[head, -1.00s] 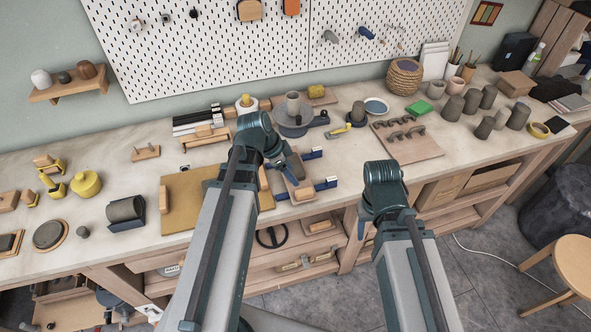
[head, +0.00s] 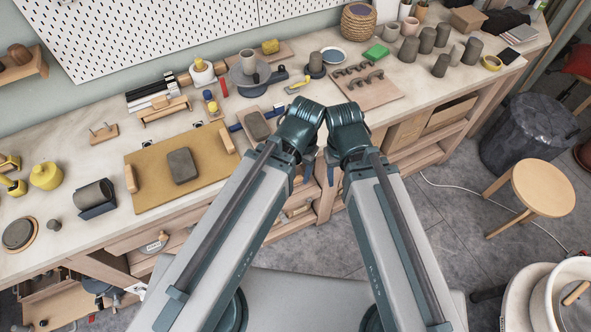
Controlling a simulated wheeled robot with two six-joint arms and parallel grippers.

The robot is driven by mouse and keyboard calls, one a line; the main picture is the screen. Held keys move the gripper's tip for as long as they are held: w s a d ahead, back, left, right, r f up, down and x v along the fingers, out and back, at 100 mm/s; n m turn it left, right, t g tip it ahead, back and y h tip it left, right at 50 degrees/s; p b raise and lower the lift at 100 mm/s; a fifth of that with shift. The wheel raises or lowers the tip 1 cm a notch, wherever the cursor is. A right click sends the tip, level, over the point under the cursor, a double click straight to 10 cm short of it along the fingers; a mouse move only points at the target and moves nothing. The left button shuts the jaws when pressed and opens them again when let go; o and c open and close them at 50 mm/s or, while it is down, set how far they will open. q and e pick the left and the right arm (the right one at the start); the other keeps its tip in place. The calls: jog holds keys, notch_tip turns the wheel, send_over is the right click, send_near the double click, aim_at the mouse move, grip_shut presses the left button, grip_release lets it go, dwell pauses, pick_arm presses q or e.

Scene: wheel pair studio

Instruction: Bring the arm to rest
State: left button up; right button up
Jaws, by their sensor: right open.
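My left arm (head: 232,212) and right arm (head: 398,225) are raised in front of the workbench, their elbows close together near the middle of the head view. My right gripper (head: 331,167) shows only in small part below these joints, in front of the bench's front edge. No object shows in it. My left gripper is mostly hidden behind its own arm, and its jaws cannot be made out.
The workbench (head: 75,236) holds a tan board (head: 147,195) with a grey slab (head: 182,165), a turntable (head: 270,88), a wooden board with handles (head: 379,93) and several grey cups. A wooden stool (head: 543,188) and dark bin (head: 520,130) stand right. Grey floor is open between.

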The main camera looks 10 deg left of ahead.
dwell(0.3)
notch_tip(320, 180, down, 6)
jog(key=b, duration=0.6)
dwell(1.4)
